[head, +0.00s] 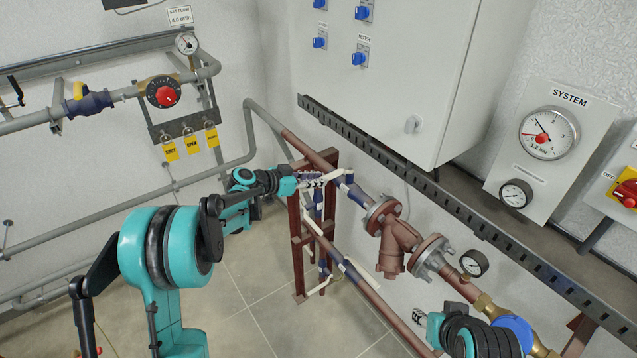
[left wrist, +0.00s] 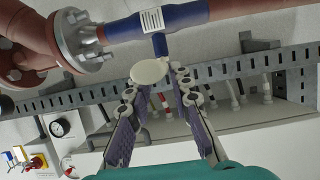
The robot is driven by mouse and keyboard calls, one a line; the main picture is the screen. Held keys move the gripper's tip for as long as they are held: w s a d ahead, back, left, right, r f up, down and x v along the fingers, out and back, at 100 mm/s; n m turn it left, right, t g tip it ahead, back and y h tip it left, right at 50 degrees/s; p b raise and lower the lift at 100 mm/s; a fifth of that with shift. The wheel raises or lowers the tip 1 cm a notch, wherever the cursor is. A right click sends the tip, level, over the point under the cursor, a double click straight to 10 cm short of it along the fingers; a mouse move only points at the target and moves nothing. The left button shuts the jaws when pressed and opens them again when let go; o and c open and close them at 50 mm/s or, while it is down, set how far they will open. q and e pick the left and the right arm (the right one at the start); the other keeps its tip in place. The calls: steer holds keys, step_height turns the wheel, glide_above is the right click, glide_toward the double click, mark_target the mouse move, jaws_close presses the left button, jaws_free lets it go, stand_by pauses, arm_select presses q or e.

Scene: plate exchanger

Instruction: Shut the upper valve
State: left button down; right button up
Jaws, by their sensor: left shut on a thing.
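The upper valve (head: 356,195) is a blue body in the upper brown pipe, with a cream lever handle (head: 333,176). In the left wrist view the blue body (left wrist: 185,19) has a white label and a short blue stem, and the cream handle's rounded part (left wrist: 148,72) shows at the fingertips. My left gripper (head: 311,181) is shut on this handle; its two fingers show on either side in the left wrist view (left wrist: 160,92). The handle's gripped part is mostly hidden. A small part at the lower right looks like my right gripper (head: 418,315); its jaws are unclear.
A brown frame (head: 297,240) carries the pipes. A lower pipe (head: 375,295) has another cream-handled blue valve (head: 325,268). A flanged strainer (head: 392,240) sits right of the upper valve. A perforated rail (head: 430,190) and cabinet (head: 400,90) are above. Floor is open below.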

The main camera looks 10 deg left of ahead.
arm_select(q)
steer(key=shift+w+a+f, duration=0.1)
stand_by(0.3)
steer(key=c, duration=1.7)
jaws_free()
steer(key=o, duration=0.4)
steer(key=shift+c, duration=0.2)
steer(key=shift+w+f, duration=0.1)
steer(key=shift+w, duration=0.1)
steer(key=shift+s, duration=0.2)
steer(key=v, duration=1.2)
steer(key=shift+w, duration=0.15)
